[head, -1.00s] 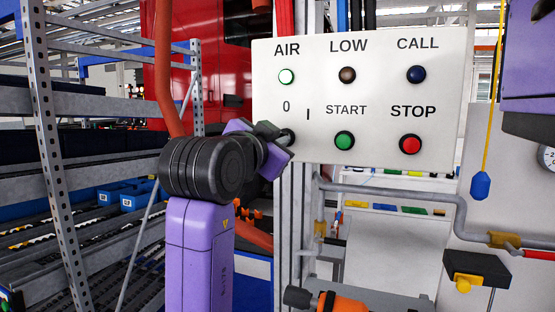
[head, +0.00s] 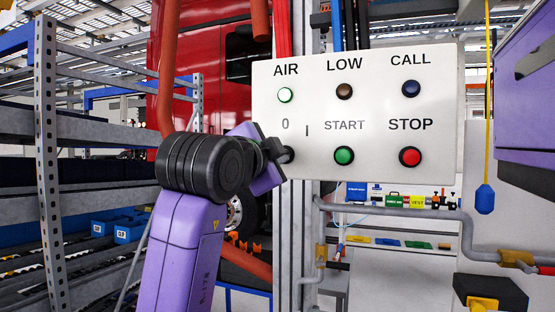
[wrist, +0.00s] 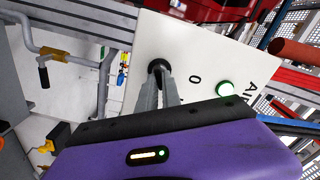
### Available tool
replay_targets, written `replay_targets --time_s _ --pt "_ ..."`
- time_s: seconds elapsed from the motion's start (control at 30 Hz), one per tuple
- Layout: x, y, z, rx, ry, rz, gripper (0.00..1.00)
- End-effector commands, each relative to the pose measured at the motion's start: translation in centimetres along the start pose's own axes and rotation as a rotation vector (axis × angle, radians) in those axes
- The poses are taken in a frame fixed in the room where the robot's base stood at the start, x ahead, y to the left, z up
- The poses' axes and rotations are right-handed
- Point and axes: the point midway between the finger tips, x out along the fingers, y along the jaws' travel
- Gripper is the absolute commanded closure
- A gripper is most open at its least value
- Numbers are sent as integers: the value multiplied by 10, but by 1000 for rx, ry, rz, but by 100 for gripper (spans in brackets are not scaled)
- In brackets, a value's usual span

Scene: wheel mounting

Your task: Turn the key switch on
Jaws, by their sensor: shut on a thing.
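A white control panel (head: 440,108) carries the key switch (head: 289,155) at its lower left, below the mark "0" and left of the mark "I". My gripper (head: 279,152) is at the switch in the head view and covers part of it. In the wrist view the two grey fingers (wrist: 158,84) close on the black key switch (wrist: 157,67). The exact angle of the key is hidden by the fingers. The AIR lamp (head: 285,95) above glows pale green, and it is also lit in the wrist view (wrist: 224,89).
The LOW lamp (head: 344,91), CALL button (head: 411,89), green START button (head: 344,155) and red STOP button (head: 409,157) share the panel. A metal rack (head: 47,130) stands left. Pipes (head: 405,213) run below the panel. A blue pendant (head: 485,199) hangs at right.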

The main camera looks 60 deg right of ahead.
Motion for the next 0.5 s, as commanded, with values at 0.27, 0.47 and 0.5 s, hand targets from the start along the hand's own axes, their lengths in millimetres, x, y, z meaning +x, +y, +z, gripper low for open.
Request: replay_targets --time_s 0.27,0.47,0.5 --pt "0 1 0 4 0 2 100" --pt "0 1 0 3 0 1 70" --pt "0 0 0 3 0 1 70"
